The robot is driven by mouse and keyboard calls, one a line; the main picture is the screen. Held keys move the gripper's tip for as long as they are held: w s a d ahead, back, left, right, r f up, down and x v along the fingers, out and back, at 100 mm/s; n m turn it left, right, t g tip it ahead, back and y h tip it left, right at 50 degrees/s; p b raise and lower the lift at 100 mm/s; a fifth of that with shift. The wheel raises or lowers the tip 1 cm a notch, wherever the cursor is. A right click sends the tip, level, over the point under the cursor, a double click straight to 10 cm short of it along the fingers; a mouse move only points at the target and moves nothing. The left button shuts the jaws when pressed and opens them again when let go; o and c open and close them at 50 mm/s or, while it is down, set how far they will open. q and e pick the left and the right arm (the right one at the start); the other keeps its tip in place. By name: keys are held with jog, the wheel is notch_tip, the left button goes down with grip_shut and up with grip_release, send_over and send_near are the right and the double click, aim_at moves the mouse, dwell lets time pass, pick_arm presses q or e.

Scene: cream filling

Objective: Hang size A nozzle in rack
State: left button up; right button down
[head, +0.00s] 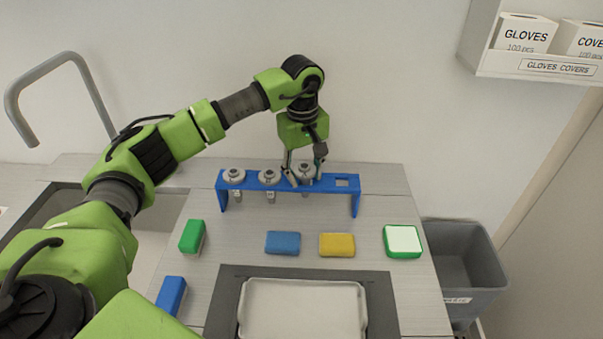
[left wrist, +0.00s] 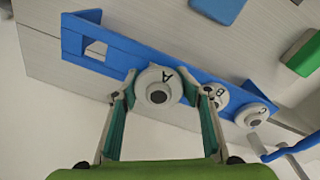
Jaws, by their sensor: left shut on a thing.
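The blue rack (head: 287,186) stands at the back of the counter and also shows in the left wrist view (left wrist: 110,45). The size A nozzle (left wrist: 158,88), a grey-white disc marked A, is at the rack's third position from the left in the head view. My left gripper (head: 304,179) is shut on it from above, with one finger on each side. Whether its collar rests fully on the rack is hard to tell. Nozzle B (left wrist: 212,97) and nozzle C (left wrist: 255,115) hang in the rack beside it. My right gripper is not in view.
An empty square slot (head: 342,182) is at the rack's right end. Blue (head: 283,243), yellow (head: 337,245) and green (head: 192,236) blocks and a white-topped green box (head: 403,241) lie in front. A white tray (head: 302,310) is nearest. A grey bin (head: 466,265) stands right of the counter.

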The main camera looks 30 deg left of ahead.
aim_at(306, 186)
pick_arm(q)
jog(key=o, duration=1.3)
jog(key=f, duration=0.2)
jog(key=s+f, duration=0.1)
jog(key=shift+d, duration=0.4)
jog(key=shift+c, duration=0.2)
jog(key=o, duration=0.4)
jog(key=shift+w+f+g, duration=0.15)
jog(key=shift+w+g, duration=0.05)
jog(key=shift+g, duration=0.1)
jog(key=shift+w+f, duration=0.25)
jog(key=shift+w, duration=0.2)
jog(key=shift+w+f, duration=0.1)
jog(key=shift+w, duration=0.2)
jog(key=shift+s+r, duration=0.15)
jog(key=shift+r, duration=0.15)
jog(key=shift+s, duration=0.15)
jog(key=shift+a, duration=0.15)
jog(key=shift+a+r+p, duration=0.2)
jog(key=shift+r+p, duration=0.95)
jog(key=shift+r, duration=0.6)
jog(key=shift+r+p, duration=1)
jog(key=shift+r, duration=0.95)
jog(key=shift+d, duration=0.1)
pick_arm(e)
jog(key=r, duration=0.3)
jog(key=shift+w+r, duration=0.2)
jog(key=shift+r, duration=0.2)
pick_arm(q)
jog(key=shift+f, duration=0.1)
